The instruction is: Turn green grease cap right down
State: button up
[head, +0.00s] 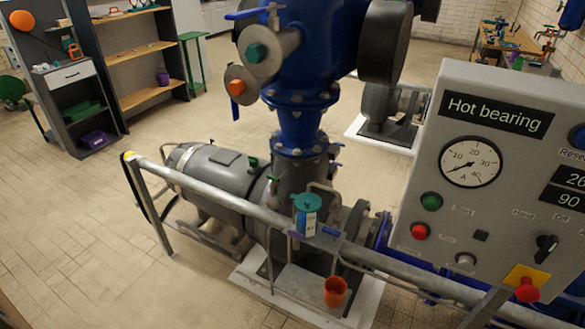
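A small dark green cap (253,162) stands upright on top of the grey machine housing (212,172), near its right end. It looks like a grease cap, but it is too small in the picture to tell how far down it sits. A larger teal lid (307,202) tops a blue-and-white container on the pipe rail. My gripper is not in this view, so its place and state do not show.
A grey pipe rail (230,208) runs across in front of the machine. An orange cup (335,291) stands low in front. The "Hot bearing" panel (500,180) fills the right side. Open tiled floor (90,220) lies at the left.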

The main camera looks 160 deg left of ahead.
aim_at(254, 161)
jog(key=u, duration=4.35)
jog(key=k, duration=0.2)
jog(key=u, duration=0.95)
jog(key=i, duration=1.7)
jog(key=z, duration=0.05)
